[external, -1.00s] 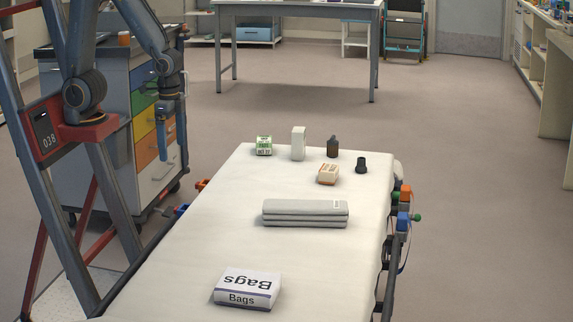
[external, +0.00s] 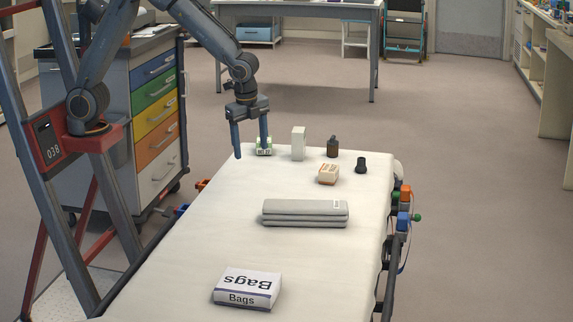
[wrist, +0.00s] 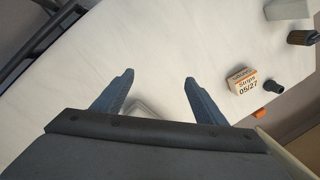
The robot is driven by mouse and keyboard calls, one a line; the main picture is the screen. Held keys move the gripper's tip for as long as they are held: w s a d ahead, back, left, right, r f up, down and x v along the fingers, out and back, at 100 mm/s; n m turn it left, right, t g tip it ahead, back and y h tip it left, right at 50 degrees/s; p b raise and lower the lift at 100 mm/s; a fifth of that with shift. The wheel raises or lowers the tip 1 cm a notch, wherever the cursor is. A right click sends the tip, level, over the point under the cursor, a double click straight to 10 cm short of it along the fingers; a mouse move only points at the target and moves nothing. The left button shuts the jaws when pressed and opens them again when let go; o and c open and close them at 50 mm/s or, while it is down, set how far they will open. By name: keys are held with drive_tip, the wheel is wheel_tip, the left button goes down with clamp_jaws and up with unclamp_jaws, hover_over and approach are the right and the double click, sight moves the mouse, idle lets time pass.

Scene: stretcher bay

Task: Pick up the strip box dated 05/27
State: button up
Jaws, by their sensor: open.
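The strip box dated 05/27 (wrist: 243,82) is a small white box with orange-brown sides, right of my gripper (wrist: 158,78) in the wrist view. Its label reads "Strips 05/27". In the external view a matching orange and white box (external: 328,175) lies on the stretcher's white top, in front of the bottle and the dark cup; its date is not readable there. My gripper (external: 250,153) is open and empty, fingers down, over the far left end of the stretcher. It is apart from the strip box, to its left.
A green and white box (external: 264,149) is partly behind my right finger. A white carton (external: 298,143), brown bottle (external: 333,147) and dark cup (external: 361,165) stand nearby. A folded grey cloth (external: 305,213) and a "Bags" box (external: 247,287) lie nearer; clear sheet separates them.

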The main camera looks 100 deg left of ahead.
drive_tip(key=w+a+f+m+y+b, duration=0.1)
drive_tip(key=w+a+f+m, duration=0.2)
drive_tip(key=w, duration=0.4)
drive_tip(key=w+a+f+m+b, duration=0.1)
drive_tip(key=w+a+m, duration=0.2)
drive_tip(key=w+a, duration=0.35)
drive_tip(key=m+y+b, duration=0.2)
drive_tip(key=m, duration=0.2)
hover_over(329, 169)
drive_tip(key=d, duration=0.2)
wheel_tip(329, 169, down, 3)
drive_tip(key=shift+w+d+f, duration=0.15)
drive_tip(key=shift+f, duration=0.05)
drive_tip(key=shift+x, duration=1.35)
drive_tip(key=x, duration=0.4)
drive_tip(key=shift+s+d, duration=0.1)
drive_tip(key=shift+s, duration=0.25)
drive_tip(key=shift+f, duration=0.45)
drive_tip(key=shift+c, duration=0.5)
drive_tip(key=c, duration=1)
